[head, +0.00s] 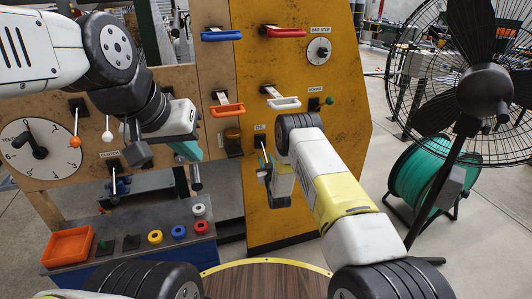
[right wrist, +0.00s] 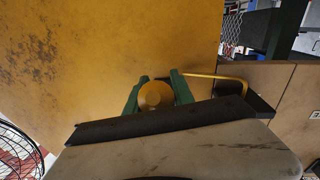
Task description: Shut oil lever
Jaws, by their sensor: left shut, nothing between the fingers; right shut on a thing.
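The oil lever's dark mounting plate (head: 261,141) is on the yellow panel below a small label, in the middle of the head view. My right gripper (head: 264,168) is at this lever, and my arm hides much of it. In the right wrist view, the green fingers of my right gripper (right wrist: 157,92) are on either side of a round orange-yellow knob (right wrist: 155,96), shut on it. The lever's exact angle cannot be told. My left gripper (head: 188,151), with teal fingers, is shut and empty in front of the board, left of the yellow panel.
Other levers with blue (head: 221,35), red (head: 286,32), orange (head: 227,110) and white (head: 283,103) handles are above. A dial (head: 36,148) is at left. A bench with an orange tray (head: 68,246) is lower left. A large fan (head: 470,90) and green reel (head: 418,182) stand at right.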

